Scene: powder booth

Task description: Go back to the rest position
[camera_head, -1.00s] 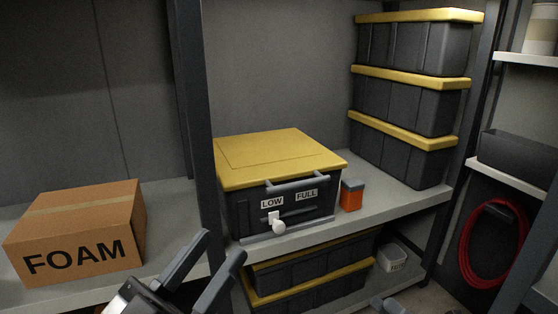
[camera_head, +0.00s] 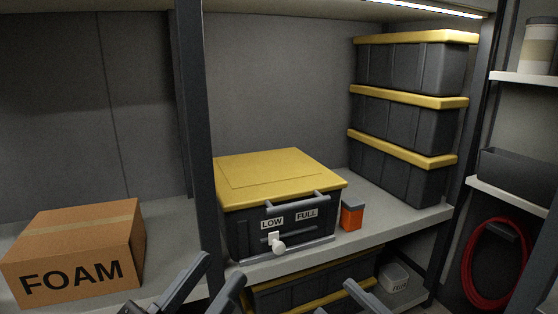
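My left gripper (camera_head: 207,284) is at the bottom edge, between the FOAM box and the yellow-lidded case. Its two grey fingers stand apart with nothing seen between them, so it is open. My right gripper (camera_head: 345,300) is at the bottom edge, in front of the lower shelf. One finger shows clearly and only a small tip of another part shows, so its opening is unclear. I see nothing held in it. Most of both arms is out of view.
A FOAM carton (camera_head: 80,225), a yellow-lidded case (camera_head: 275,172) with LOW and FULL labels and an orange-grey block (camera_head: 352,217) stand on the shelf (camera_head: 400,222). Stacked bins (camera_head: 405,120) stand behind right. A dark post (camera_head: 196,120) divides the bays. A red coil (camera_head: 490,270) hangs right.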

